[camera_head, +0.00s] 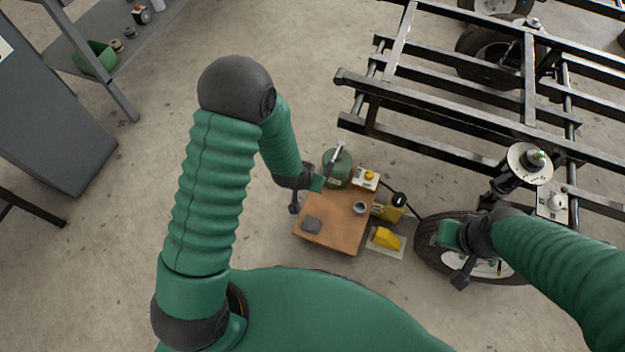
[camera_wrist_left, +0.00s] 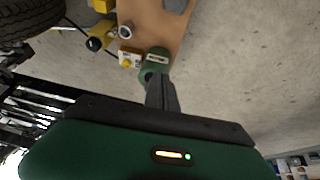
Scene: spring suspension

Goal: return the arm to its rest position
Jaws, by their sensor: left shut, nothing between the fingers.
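My left arm (camera_head: 208,190) is green with dark joints and reaches up and over from the left in the head view. Its gripper (camera_head: 337,152) is shut and empty, above the back edge of the small brown table (camera_head: 330,235). In the left wrist view the fingers (camera_wrist_left: 160,92) are together, with a green canister (camera_wrist_left: 155,60) beyond their tips. My right arm (camera_head: 570,255) comes in from the right. Its green wrist end (camera_head: 450,235) is over the black wheel (camera_head: 432,262); its fingers cannot be made out.
A black vehicle frame (camera_head: 450,100) fills the upper right. A shelf (camera_head: 125,45) stands upper left. Bare floor lies between.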

